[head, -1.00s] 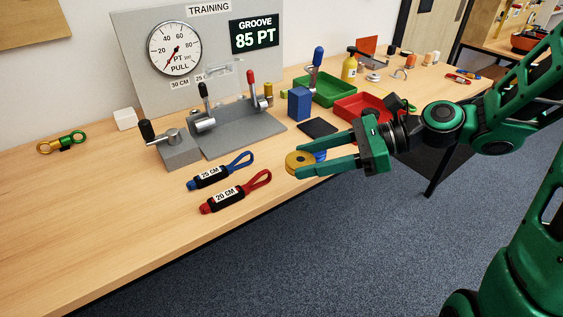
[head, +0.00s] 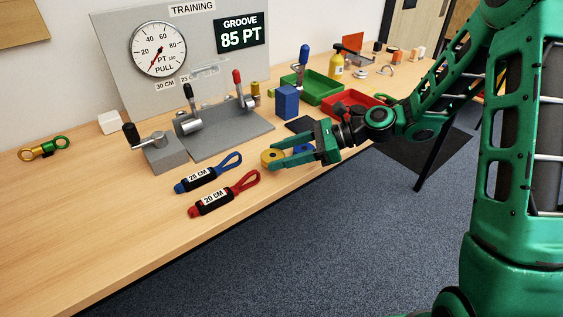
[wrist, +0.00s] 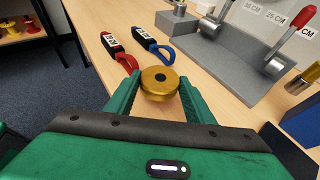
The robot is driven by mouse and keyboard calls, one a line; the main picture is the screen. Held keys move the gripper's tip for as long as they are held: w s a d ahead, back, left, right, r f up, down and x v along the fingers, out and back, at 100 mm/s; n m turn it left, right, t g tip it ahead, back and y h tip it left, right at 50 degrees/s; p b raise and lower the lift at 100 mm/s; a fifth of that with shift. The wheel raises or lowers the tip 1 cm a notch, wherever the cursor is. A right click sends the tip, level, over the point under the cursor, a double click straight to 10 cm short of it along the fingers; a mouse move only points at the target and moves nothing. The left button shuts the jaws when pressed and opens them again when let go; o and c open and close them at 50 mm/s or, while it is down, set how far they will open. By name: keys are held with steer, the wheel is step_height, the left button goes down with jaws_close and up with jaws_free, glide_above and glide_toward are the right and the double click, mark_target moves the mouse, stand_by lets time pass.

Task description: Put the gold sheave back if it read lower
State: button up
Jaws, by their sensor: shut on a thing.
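The gold sheave (head: 270,157) is a flat round disc with a dark centre hole. My gripper (head: 275,158) is shut on it, one finger on each side; the wrist view shows the sheave (wrist: 158,84) between the fingertips. It is near the table's front edge; I cannot tell whether it touches the table. The display (head: 240,33) reads GROOVE 85 PT. The PT PULL gauge (head: 158,50) has its needle at the lower left of the dial.
The grey rig (head: 225,137) has levers with black and red handles. A crank block (head: 160,152) stands left of it. Blue 25 CM (head: 208,174) and red 20 CM (head: 223,194) ropes lie in front. Blue block (head: 287,102), green tray (head: 322,88) and red tray (head: 345,104) stand behind my gripper.

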steer(key=shift+f, duration=1.35)
steer(key=o, duration=1.2)
steer(key=shift+f, duration=0.1)
steer(key=v, duration=1.2)
